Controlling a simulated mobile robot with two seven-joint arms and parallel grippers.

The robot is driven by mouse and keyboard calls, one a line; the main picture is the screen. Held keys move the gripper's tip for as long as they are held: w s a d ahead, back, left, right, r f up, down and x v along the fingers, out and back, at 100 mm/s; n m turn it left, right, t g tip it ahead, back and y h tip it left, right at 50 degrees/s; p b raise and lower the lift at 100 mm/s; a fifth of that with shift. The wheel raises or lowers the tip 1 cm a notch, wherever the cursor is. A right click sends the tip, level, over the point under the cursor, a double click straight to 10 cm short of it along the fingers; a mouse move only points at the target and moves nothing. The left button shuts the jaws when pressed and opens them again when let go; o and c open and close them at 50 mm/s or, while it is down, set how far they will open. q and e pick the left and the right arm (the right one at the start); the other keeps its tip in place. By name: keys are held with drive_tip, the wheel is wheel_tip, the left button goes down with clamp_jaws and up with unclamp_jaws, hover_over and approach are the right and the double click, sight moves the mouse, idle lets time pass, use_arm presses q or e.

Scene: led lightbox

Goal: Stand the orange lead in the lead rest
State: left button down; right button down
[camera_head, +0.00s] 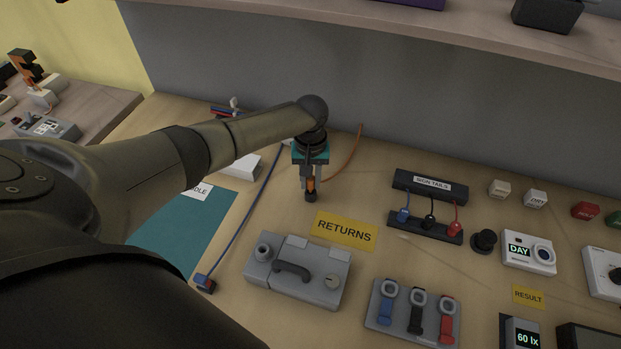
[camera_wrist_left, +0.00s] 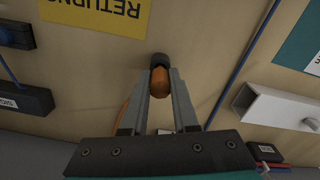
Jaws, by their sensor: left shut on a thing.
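My left gripper (camera_head: 311,182) is shut on the orange lead (camera_head: 311,186), near the middle of the head view. In the left wrist view the lead's orange body (camera_wrist_left: 160,82) sits between the two fingers (camera_wrist_left: 160,76), with a dark end beyond the fingertips. Its orange cable (camera_head: 350,155) curves up toward the back wall. The lead looks roughly upright in the head view. I cannot tell whether its dark end touches the table. No part is labelled as the lead rest, and I cannot tell which it is. My right gripper is out of view.
A yellow RETURNS card (camera_head: 344,231) lies just in front. Nearby are a grey handled case (camera_head: 298,270), the SIGN TAILS block (camera_head: 429,186), a strip with blue, black and red plugs (camera_head: 425,227), and a white channel-shaped block (camera_wrist_left: 285,107). A blue cable (camera_head: 240,218) crosses the table.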

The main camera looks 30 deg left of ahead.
use_arm(q)
drive_tip(key=shift+f+b, duration=0.55)
drive_tip(key=shift+f, duration=0.45)
drive_tip(key=c, duration=0.6)
unclamp_jaws()
drive_tip(key=shift+r, duration=0.1)
wheel_tip(320, 180, up, 15)
drive_tip(key=p, duration=0.1)
drive_tip(key=shift+p, duration=0.35)
drive_tip(key=shift+d, duration=0.1)
